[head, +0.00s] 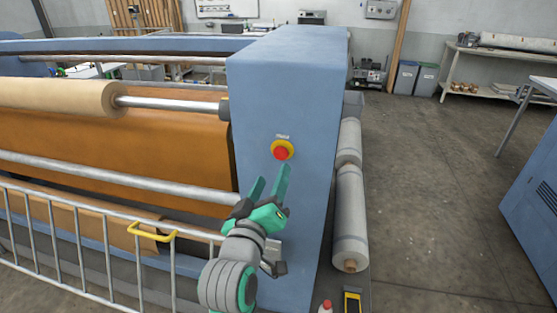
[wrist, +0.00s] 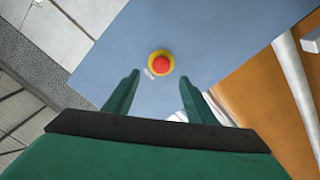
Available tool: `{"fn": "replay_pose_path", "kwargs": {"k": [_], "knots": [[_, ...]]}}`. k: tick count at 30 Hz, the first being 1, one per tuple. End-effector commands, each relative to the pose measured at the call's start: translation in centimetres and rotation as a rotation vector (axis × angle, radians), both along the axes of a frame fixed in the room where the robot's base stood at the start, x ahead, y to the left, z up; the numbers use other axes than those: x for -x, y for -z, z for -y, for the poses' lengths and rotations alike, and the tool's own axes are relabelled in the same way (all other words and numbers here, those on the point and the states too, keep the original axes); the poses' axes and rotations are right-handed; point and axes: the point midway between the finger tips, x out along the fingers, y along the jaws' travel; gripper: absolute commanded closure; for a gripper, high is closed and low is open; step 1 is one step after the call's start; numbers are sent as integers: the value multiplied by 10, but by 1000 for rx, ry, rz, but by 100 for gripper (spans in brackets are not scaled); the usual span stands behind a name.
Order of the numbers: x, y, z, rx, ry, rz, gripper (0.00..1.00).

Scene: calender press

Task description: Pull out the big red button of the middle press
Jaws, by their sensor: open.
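The big red button (head: 281,153) sits on a yellow ring on the front face of the blue press housing (head: 290,90). A small label is just above it in the head view. My gripper (head: 270,180) is open and empty, just below the button in the head view, with its fingers pointing up toward it. In the wrist view, the red button (wrist: 161,63) is ahead of the two green fingertips (wrist: 160,82), roughly centred between them. The fingers appear apart from the button, and nothing is between them.
A metal railing (head: 85,245) with a yellow handle (head: 152,232) stands at the left before the rollers. Another blue machine (head: 535,205) is at the far right. The floor (head: 430,190) between is clear.

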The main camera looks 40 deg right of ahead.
Motion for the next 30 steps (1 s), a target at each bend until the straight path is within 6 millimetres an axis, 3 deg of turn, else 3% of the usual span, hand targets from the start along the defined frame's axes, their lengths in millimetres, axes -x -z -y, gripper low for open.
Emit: {"fn": "replay_pose_path", "kwargs": {"k": [9, 15, 28, 30], "knots": [[-38, 0, 41, 0, -3, 0, 49], [-53, 0, 59, 0, -4, 0, 49], [-58, 0, 66, 0, -3, 1, 49], [-58, 0, 66, 0, -3, 1, 66]]}}
